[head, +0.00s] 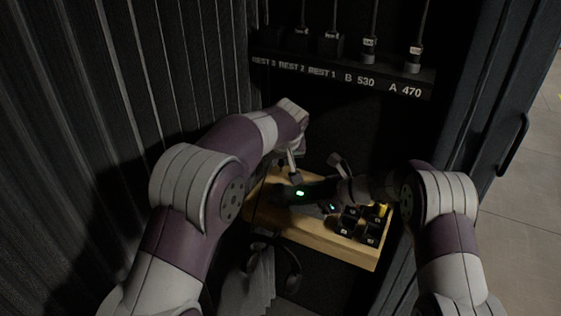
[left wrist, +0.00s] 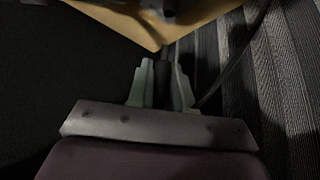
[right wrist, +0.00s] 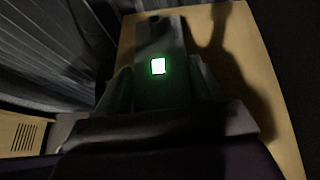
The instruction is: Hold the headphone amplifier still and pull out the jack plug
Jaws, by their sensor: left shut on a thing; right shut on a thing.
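The headphone amplifier (head: 283,194) is a dark box with a lit green light, on a wooden shelf (head: 318,237). It also shows in the right wrist view (right wrist: 158,92). My right gripper (right wrist: 158,88) is shut on the amplifier, one finger on each side. My left gripper (head: 296,177) is at the amplifier's far side in the head view. In the left wrist view its pale fingers (left wrist: 162,85) are shut on a slim dark piece, which looks like the jack plug (left wrist: 162,72).
A black rack (head: 330,76) above the shelf carries several upright plugs with cables, labelled REST 3 to A 470. Several black blocks (head: 346,226) stand on the shelf's right part. A ribbed wall (head: 80,110) is close on the left. A cable (left wrist: 237,70) runs beside my left gripper.

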